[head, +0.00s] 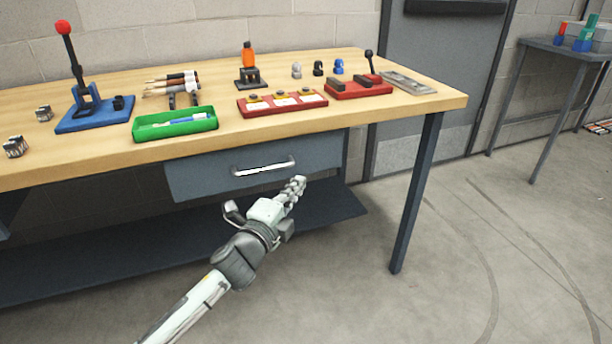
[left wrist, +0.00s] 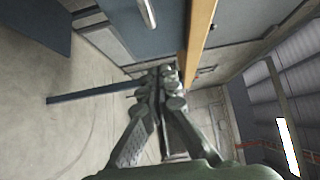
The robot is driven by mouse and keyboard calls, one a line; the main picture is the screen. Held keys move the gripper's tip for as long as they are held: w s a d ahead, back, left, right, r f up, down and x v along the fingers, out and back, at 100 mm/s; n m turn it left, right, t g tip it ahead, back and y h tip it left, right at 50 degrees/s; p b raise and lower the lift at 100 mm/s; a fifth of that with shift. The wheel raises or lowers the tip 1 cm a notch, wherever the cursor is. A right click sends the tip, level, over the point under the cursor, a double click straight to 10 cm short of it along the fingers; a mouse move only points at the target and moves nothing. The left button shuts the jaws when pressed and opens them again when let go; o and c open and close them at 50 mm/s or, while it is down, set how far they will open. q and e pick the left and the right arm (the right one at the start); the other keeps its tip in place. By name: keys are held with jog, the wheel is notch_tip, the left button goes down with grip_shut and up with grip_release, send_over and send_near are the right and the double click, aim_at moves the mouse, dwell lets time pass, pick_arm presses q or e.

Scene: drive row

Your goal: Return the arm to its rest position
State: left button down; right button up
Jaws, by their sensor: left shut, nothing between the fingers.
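My left gripper (head: 296,187) is shut and empty in the head view. It is in front of the workbench, just below and right of the handle (head: 264,168) of the grey drawer (head: 200,180). I cannot tell whether it touches the drawer front. In the left wrist view the two fingers (left wrist: 165,78) meet at their tips with nothing between them. The drawer handle (left wrist: 147,12) shows at the top of that view, apart from the fingers. The drawer looks closed. My right gripper is in neither view.
The wooden bench top (head: 390,105) overhangs the drawer. It carries a green tray (head: 175,125), a red block with buttons (head: 282,103) and a blue lever stand (head: 95,115). A dark lower shelf (head: 130,260) and a bench leg (head: 415,200) are near the arm.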

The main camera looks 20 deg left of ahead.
pick_arm(q)
jog(key=s+a+f+n+g+y, duration=0.2)
jog(key=s+a+f+n+g, duration=0.3)
jog(key=f, duration=0.5)
jog(key=s+a+f+n+g+y, duration=0.25)
jog(key=s+f+n, duration=0.4)
jog(key=f, duration=0.35)
jog(key=s+a+f+n+g, duration=0.1)
jog(key=s+f+n+g, duration=0.2)
jog(key=s+f, duration=0.4)
jog(key=s+f+n+g, duration=0.3)
jog(key=s+f, duration=0.3)
jog(key=s, duration=0.7)
jog(key=shift+s+a+f+n+g, duration=0.35)
jog(key=shift+s+g, duration=0.05)
jog(key=shift+g, duration=0.15)
